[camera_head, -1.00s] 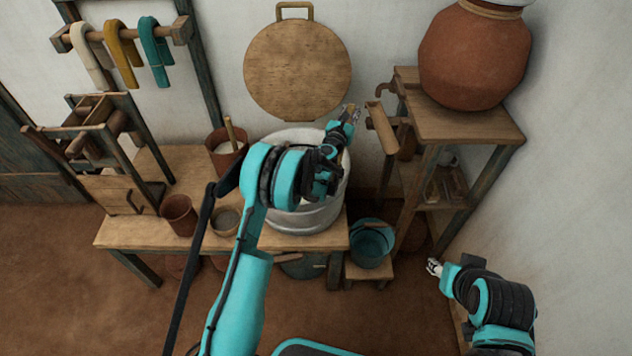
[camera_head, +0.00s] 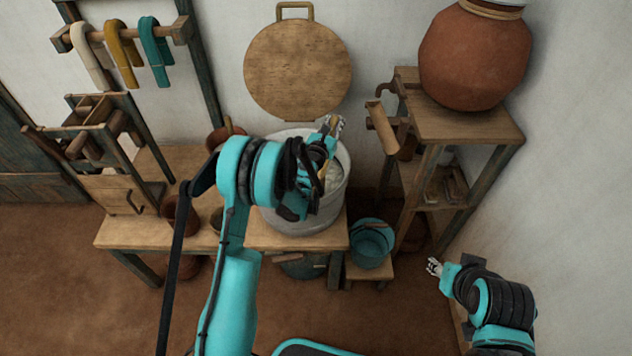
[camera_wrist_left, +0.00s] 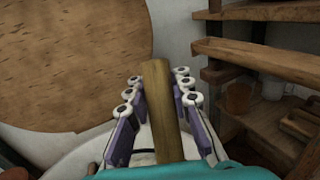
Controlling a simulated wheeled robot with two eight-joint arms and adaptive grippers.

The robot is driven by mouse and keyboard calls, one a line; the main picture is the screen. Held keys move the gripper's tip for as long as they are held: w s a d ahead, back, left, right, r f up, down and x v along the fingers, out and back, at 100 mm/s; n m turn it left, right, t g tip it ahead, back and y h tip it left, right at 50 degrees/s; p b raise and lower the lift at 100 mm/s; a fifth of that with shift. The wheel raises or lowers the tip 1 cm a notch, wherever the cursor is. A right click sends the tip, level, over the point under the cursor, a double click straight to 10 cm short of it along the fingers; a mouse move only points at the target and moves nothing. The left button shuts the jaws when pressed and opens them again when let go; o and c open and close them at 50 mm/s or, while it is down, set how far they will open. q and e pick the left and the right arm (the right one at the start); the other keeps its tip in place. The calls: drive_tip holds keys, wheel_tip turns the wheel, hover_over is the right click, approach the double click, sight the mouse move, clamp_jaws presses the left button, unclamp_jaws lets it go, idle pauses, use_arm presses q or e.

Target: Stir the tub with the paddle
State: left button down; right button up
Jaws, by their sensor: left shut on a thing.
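The pale grey round tub (camera_head: 310,218) stands on the low wooden bench, partly hidden behind my left arm; whitish contents show inside it. My left gripper (camera_head: 332,126) is over the tub's far side. In the left wrist view its fingers (camera_wrist_left: 158,92) close on both sides of the wooden paddle's handle (camera_wrist_left: 160,105), whose top sticks up between them. The tub's pale rim shows below (camera_wrist_left: 72,160). The paddle's lower end is hidden. My right gripper (camera_head: 434,267) is away at the lower right, near no task object; its fingers are too small to judge.
A round wooden lid (camera_head: 297,70) is against the wall behind the tub. A teal bucket (camera_head: 370,245) stands right of the bench (camera_head: 120,233). A wooden shelf stand (camera_head: 470,125) bears a large clay pot (camera_head: 474,58). Clay pots stand at the left.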

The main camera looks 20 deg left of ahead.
use_arm(q)
drive_tip(key=w+d, duration=0.6)
drive_tip(key=w, duration=0.5)
drive_tip(key=s+a, duration=0.2)
drive_tip(key=s, duration=0.2)
drive_tip(key=s+a, duration=0.2)
drive_tip(key=s, duration=0.2)
drive_tip(key=s+a, duration=0.3)
drive_tip(key=s, duration=0.1)
drive_tip(key=shift+s, duration=0.3)
drive_tip(key=w+d, duration=0.3)
drive_tip(key=w, duration=0.3)
drive_tip(key=shift+d, duration=0.2)
drive_tip(key=shift+w+r, duration=0.1)
wheel_tip(320, 180, up, 21)
drive_tip(key=p, duration=1.1)
drive_tip(key=shift+p, duration=0.4)
